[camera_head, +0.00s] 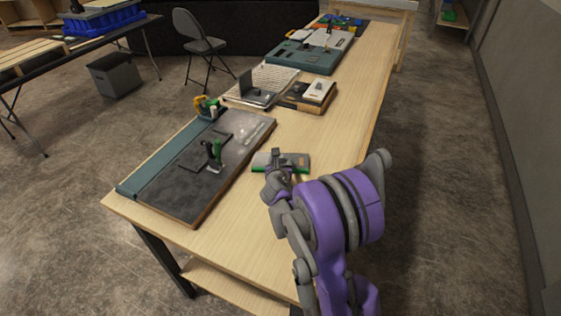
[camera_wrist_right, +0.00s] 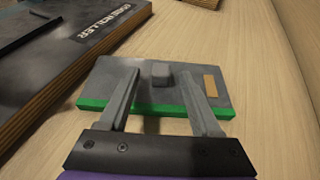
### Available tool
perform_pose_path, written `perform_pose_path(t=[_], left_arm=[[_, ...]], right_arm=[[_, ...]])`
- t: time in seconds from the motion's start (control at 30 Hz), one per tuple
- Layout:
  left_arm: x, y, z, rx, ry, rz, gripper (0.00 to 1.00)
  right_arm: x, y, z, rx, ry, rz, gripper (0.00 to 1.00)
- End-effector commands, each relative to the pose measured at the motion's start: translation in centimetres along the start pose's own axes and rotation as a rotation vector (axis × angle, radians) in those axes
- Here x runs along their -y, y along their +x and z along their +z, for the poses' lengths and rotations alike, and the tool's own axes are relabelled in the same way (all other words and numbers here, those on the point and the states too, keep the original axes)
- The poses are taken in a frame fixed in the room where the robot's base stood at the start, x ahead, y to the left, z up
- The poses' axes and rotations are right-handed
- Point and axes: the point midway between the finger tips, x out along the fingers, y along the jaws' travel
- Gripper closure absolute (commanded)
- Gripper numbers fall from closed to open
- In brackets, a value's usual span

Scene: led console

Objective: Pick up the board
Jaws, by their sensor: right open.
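The board (camera_head: 298,160) is a small grey plate with a green edge, lying flat on the wooden table. In the right wrist view the board (camera_wrist_right: 150,82) shows a raised grey block in the middle and a tan strip at its right. My right gripper (camera_head: 276,158) is over the board's left part in the head view. In the right wrist view the gripper (camera_wrist_right: 160,85) is open, its two fingers reaching over the near green edge with nothing held between them. I cannot tell whether the fingers touch the board. My left gripper is not in view.
Behind are a box (camera_head: 309,96), a light perforated panel (camera_head: 262,84) and a teal panel (camera_head: 304,57). Bare table (camera_head: 335,122) lies behind and right of the board.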

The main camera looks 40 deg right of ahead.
Motion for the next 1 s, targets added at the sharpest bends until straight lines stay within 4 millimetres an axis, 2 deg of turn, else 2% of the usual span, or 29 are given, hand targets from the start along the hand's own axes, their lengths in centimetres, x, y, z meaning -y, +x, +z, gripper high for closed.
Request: perform_pose_path(t=[0.1,0.37,0.47,0.73,1.0], left_arm=[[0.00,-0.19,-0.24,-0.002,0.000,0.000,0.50],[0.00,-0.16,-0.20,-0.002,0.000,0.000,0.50],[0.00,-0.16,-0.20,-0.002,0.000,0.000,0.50],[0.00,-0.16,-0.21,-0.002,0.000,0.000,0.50],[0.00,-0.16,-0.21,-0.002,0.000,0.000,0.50]], right_arm=[[0.03,1.11,0.04,0.000,0.001,-0.001,0.35],[0.06,1.36,-0.07,-0.001,0.000,0.000,0.35],[0.06,1.35,-0.07,-0.001,0.000,0.000,0.49],[0.05,1.34,-0.05,-0.001,0.000,0.000,0.98],[0.04,1.32,-0.01,0.000,0.000,0.000,1.00]])
